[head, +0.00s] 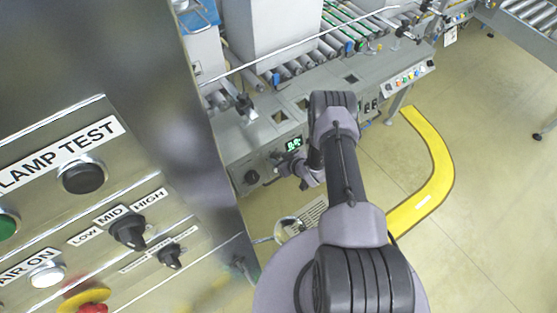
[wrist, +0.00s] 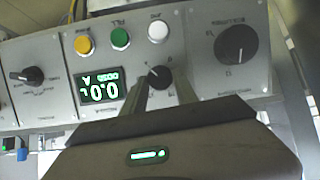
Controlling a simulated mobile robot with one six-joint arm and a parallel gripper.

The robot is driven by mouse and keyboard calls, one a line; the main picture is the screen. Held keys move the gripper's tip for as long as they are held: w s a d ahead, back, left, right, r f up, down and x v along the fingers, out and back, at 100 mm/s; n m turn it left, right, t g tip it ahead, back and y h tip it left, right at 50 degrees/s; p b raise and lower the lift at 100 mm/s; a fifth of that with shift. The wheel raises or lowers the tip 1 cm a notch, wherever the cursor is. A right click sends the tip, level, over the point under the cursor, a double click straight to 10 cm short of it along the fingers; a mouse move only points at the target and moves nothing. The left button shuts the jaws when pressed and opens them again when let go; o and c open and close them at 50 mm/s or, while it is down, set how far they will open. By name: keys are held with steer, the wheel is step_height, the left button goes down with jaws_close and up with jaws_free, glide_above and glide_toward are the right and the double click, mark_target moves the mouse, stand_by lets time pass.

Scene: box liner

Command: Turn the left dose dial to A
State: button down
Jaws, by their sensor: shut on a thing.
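My gripper (wrist: 158,84) is shut on a small dark dial (wrist: 158,75) on a grey panel, between a lit green display (wrist: 102,89) and a large black knob. Its two fingers stand on either side of the dial and hide much of it. A light pointer mark shows at the dial's upper left in the wrist view. The panel's lettering is upside down there, and the small letters around the dial are too blurred to read. In the head view my gripper (head: 292,166) is at the machine's front panel, below the green display (head: 293,144); the dial is hidden there.
Yellow (wrist: 84,45), green (wrist: 120,38) and white (wrist: 158,31) buttons sit near the held dial. The large black knob (wrist: 236,45) and another dark knob (wrist: 27,76) flank it. A steel cabinet (head: 150,90) fills the head view's left.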

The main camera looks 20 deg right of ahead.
stand_by(0.5)
steer(key=c, duration=1)
jaws_free()
steer(key=shift+o, duration=0.2)
steer(key=p+v, duration=0.5)
steer(key=v, duration=1.2)
steer(key=shift+d, duration=0.3)
steer(key=shift+s, duration=0.2)
